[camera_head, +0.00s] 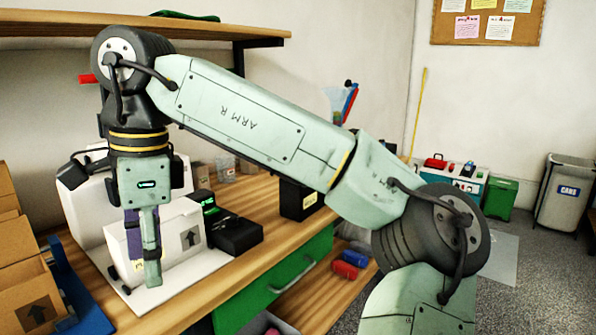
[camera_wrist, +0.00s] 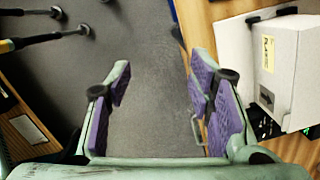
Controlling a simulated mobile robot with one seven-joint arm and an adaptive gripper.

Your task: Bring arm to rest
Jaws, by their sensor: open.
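My gripper (camera_head: 142,262) hangs down from my arm at the left of the head view, in front of a white box in that picture. In the wrist view my gripper (camera_wrist: 160,78) has its purple-padded fingers wide apart. Nothing is between them, and grey floor shows through the gap. The white box (camera_head: 184,240) with an arrow label stands on a white plate (camera_head: 180,281) on the wooden table. The box (camera_wrist: 286,75) is right of the fingers in the wrist view, apart from them. My arm is stretched across the head view, bent at the elbow.
A black device (camera_head: 232,232) with a green display stands beside the box. A wooden shelf (camera_head: 60,24) is above my arm. Cardboard boxes (camera_head: 25,285) are at the left edge. A black bin (camera_head: 297,200) is on the table (camera_head: 262,192). Open floor (camera_head: 520,280) lies at right.

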